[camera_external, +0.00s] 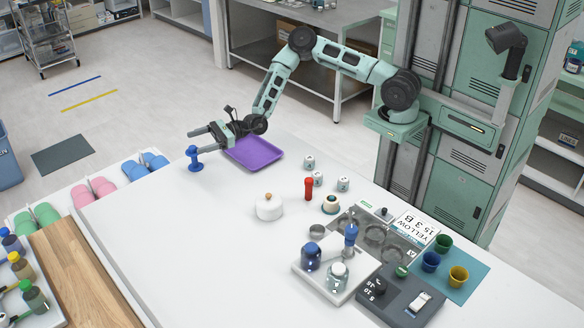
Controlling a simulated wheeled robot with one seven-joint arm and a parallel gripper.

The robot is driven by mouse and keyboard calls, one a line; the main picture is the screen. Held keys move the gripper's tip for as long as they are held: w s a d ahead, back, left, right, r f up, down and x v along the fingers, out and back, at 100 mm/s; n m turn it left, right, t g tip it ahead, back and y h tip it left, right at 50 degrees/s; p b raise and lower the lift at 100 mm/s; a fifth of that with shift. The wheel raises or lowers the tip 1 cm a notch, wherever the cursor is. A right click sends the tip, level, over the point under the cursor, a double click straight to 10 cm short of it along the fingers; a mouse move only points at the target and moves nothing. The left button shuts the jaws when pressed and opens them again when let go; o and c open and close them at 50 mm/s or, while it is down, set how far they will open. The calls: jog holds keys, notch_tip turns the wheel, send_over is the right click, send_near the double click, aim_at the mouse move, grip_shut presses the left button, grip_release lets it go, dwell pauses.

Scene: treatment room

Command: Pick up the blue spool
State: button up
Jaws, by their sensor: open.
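The blue spool (195,161) stands upright near the left part of the white table's far edge, with a wider top and base. My gripper (193,142) is at the spool's upper end, its two grey fingers pointing left in the picture. The fingers are spread apart with nothing seen between them. The nearer finger's tip overlaps the top of the spool in this view; I cannot tell whether they touch.
A purple tray (254,153) lies just right of my gripper. A white lidded pot (269,207), a red peg-like object (308,189) and small white marked pieces (309,162) stand farther right. The white table's (160,235) left part is clear.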

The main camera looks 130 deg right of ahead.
aim_at(188, 153)
jog(key=s+d+f+m+h, duration=0.1)
jog(key=d+f, duration=0.1)
jog(key=s+d+f+m+h, duration=0.1)
jog(key=d+f, duration=0.1)
jog(key=s+d+f+m+g+h, duration=0.1)
jog(key=d+f, duration=0.1)
jog(key=shift+f, duration=0.3)
jog(key=shift+a+f, duration=0.1)
jog(key=shift+f, duration=0.85)
jog(key=shift+w+f, duration=0.25)
jog(key=shift+w, duration=0.05)
jog(key=shift+x, duration=2.35)
jog(key=shift+s, duration=0.1)
jog(key=c, duration=1)
